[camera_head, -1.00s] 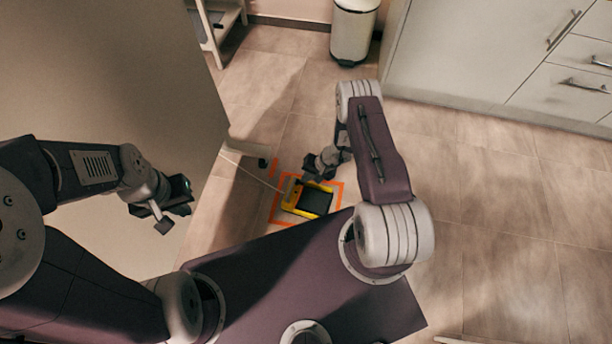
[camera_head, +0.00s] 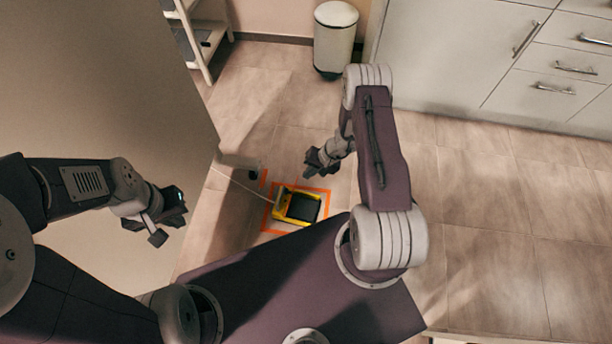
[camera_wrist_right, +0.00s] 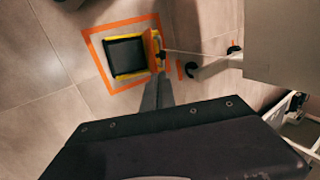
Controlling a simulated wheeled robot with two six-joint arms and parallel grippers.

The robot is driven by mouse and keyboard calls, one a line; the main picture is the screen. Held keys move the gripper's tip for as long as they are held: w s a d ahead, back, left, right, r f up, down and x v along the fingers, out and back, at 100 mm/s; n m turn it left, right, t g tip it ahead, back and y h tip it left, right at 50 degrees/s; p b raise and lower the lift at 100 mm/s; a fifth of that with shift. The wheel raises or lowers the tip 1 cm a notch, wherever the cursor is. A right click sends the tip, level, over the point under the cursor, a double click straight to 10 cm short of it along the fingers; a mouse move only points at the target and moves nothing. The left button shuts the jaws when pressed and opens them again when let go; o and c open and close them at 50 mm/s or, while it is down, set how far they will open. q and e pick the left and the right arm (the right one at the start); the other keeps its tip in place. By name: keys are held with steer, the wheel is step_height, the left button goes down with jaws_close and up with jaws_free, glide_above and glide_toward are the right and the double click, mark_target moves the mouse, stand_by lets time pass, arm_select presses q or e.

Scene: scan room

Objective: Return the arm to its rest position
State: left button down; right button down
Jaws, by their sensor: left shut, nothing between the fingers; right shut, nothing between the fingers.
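My right gripper (camera_head: 318,164) is shut and empty, above the floor just past a yellow and black device. The device (camera_head: 298,206) lies on the floor inside an orange taped square (camera_head: 325,194). In the right wrist view the same device (camera_wrist_right: 126,56) sits inside the orange outline, with a thin cable running from it. My left gripper (camera_head: 165,222) is shut and empty in front of the large grey-beige panel at the left.
A white pedal bin (camera_head: 334,40) stands by the back wall. White drawer cabinets (camera_head: 540,70) line the back right. A white shelf stand (camera_head: 198,40) is at the back left. A cable (camera_head: 240,181) crosses the floor to the device. The tiled floor at the right is clear.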

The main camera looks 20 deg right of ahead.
stand_by(0.3)
steer(key=w+a+r+n+t, duration=0.2)
steer(key=w+r, duration=0.5)
steer(key=r, duration=0.3)
steer(key=a+r+n, duration=0.4)
steer(key=a+r, duration=0.1)
steer(key=r, duration=0.6)
steer(key=s+r+n+g+h, duration=0.25)
steer(key=s+r, duration=0.55)
steer(key=s, duration=0.6)
steer(key=s+d+f+m+h, duration=0.1)
steer(key=s+d+f+h, duration=0.1)
steer(key=s+d, duration=0.35)
step_height(320, 180, up, 30)
steer(key=s+a+m+p, duration=0.1)
steer(key=p, duration=2.8)
steer(key=shift+f, duration=0.2)
